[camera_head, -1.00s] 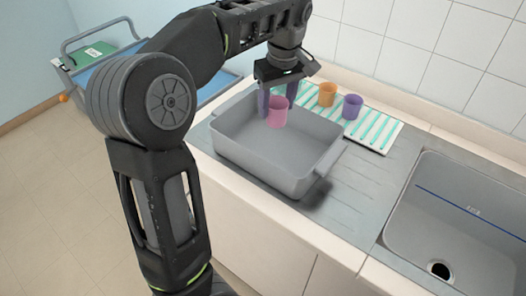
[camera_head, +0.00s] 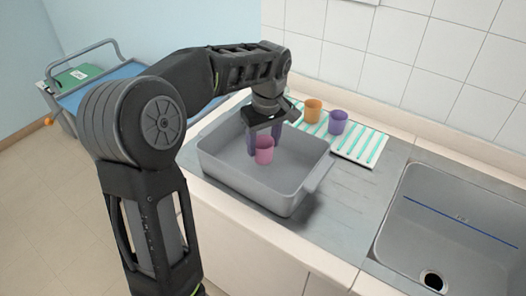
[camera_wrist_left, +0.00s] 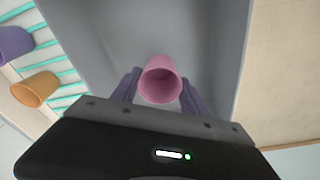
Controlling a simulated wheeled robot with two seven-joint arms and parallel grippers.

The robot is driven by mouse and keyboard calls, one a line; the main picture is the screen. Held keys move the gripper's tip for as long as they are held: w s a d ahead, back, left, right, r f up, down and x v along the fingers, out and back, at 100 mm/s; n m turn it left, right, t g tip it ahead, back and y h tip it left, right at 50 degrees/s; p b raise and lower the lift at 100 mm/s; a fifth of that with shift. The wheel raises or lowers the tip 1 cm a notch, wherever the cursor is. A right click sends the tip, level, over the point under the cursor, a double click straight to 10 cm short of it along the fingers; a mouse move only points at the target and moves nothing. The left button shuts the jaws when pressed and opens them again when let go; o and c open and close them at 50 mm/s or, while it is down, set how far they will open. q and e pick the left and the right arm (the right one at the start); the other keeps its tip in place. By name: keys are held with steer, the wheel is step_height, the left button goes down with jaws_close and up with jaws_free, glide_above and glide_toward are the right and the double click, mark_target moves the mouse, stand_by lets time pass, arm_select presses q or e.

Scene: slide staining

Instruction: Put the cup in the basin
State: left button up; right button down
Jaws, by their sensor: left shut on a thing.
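The pink cup (camera_head: 264,151) is upright between the fingers of my left gripper (camera_head: 264,137), which is shut on it. The grey basin (camera_head: 245,187) stands on the counter, and the cup is inside its outline, low between the walls. In the left wrist view the cup (camera_wrist_left: 160,82) sits between the purple fingertips of my left gripper (camera_wrist_left: 160,92), with the basin's grey floor (camera_wrist_left: 130,30) behind it. I cannot tell whether the cup touches the floor. My right gripper is not in view.
An orange cup (camera_head: 312,110) and a purple cup (camera_head: 338,122) stand on a striped mat (camera_head: 358,150) behind the basin. A sink (camera_head: 450,225) is at the right, with bare counter (camera_head: 345,200) between. A cart (camera_head: 85,85) stands at the far left.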

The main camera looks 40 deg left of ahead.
mark_target(263, 153)
arm_select(q)
steer(key=shift+f, duration=1.7)
steer(key=shift+f, duration=0.1)
steer(key=o, duration=1.3)
step_height(263, 153, up, 12)
steer(key=d, duration=0.1)
steer(key=shift+s+d+p, duration=0.15)
steer(key=shift+s+p, duration=0.15)
